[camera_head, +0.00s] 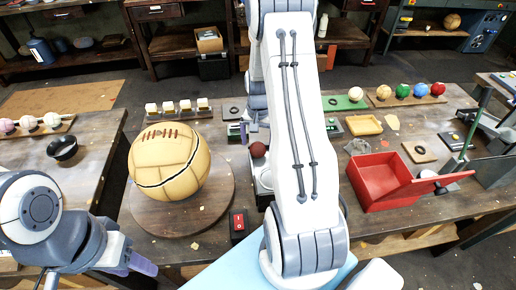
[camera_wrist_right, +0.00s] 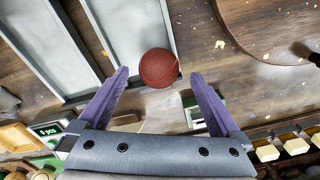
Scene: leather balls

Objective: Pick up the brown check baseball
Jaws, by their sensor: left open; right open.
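A reddish-brown ball (camera_head: 258,150), the likeliest brown check baseball, sits beside a metal tray near the middle of the table. It also shows in the right wrist view (camera_wrist_right: 158,68), just beyond and between the fingertips; I cannot make out a check pattern. My right gripper (camera_wrist_right: 160,76) is open with purple fingers and holds nothing. In the head view my right arm hides much of it. Whether the fingers touch the ball I cannot tell. My left gripper (camera_head: 130,264) is open at the lower left, away from the ball.
A large tan laced ball (camera_head: 169,161) rests on a round wooden board (camera_head: 210,205) left of the brown ball. A red switch box (camera_head: 238,226) stands at the front. A red open bin (camera_head: 385,180) is right of my arm. White blocks (camera_head: 177,107) stand in a row behind.

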